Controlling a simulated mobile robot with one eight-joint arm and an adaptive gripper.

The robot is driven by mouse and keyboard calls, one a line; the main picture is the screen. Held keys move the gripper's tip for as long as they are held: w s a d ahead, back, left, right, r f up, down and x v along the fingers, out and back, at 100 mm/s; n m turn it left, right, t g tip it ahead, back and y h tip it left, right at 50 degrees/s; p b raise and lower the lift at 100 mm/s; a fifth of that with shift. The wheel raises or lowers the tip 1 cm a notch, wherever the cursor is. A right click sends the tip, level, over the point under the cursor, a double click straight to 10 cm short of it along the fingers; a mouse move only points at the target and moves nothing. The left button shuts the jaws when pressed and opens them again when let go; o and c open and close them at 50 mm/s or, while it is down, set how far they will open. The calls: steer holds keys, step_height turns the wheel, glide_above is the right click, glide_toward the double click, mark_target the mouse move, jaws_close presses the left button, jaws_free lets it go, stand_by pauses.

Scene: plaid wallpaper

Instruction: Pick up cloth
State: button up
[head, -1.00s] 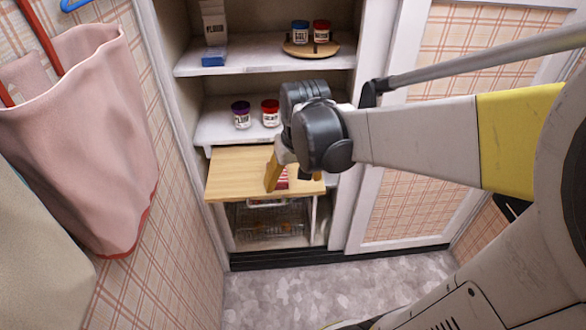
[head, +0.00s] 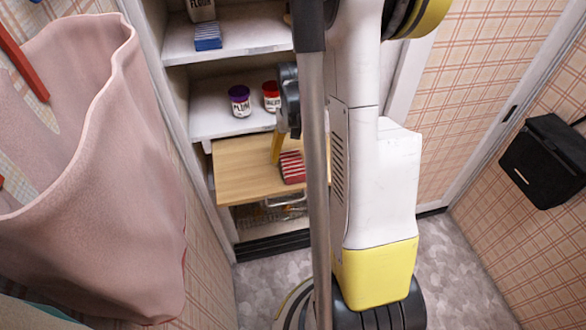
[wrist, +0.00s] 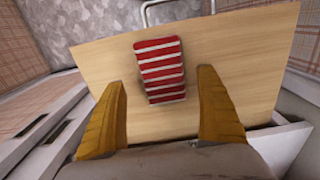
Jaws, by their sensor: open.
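The cloth is a folded red-and-white striped piece (head: 292,167) lying on a pull-out wooden board (head: 240,182) in the cupboard. In the wrist view the cloth (wrist: 160,70) lies on the board (wrist: 240,60), just beyond and between my fingertips. My gripper (wrist: 164,80) has its two yellow fingers spread wide on either side of the cloth's near end, with nothing between them. In the head view one yellow finger (head: 277,148) shows left of the cloth; my arm hides the rest of the gripper.
Two jars, purple-lidded (head: 240,101) and red-lidded (head: 271,97), stand on the shelf above the board. A blue box (head: 207,36) sits higher up. A pink bag (head: 110,180) hangs at left and a black box (head: 548,160) at right. Wire racks (head: 262,212) lie below the board.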

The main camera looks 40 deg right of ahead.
mark_target(293, 163)
step_height(293, 163, down, 5)
steer(key=shift+w+r+b, duration=0.15)
steer(key=shift+r+b, duration=0.05)
steer(key=shift+b, duration=0.95)
steer(key=shift+r, duration=0.1)
steer(key=shift+c, duration=0.3)
steer(key=c, duration=1.2)
steer(key=shift+r, duration=0.1)
step_height(293, 163, up, 4)
steer(key=p, duration=0.2)
steer(key=shift+r+p, duration=0.1)
steer(key=shift+p, duration=0.3)
steer(key=s+d+r+p, duration=0.4)
steer(key=s+d+r, duration=0.1)
steer(key=s, duration=0.5)
steer(key=shift+d+r, duration=0.4)
steer(key=shift+r, duration=0.45)
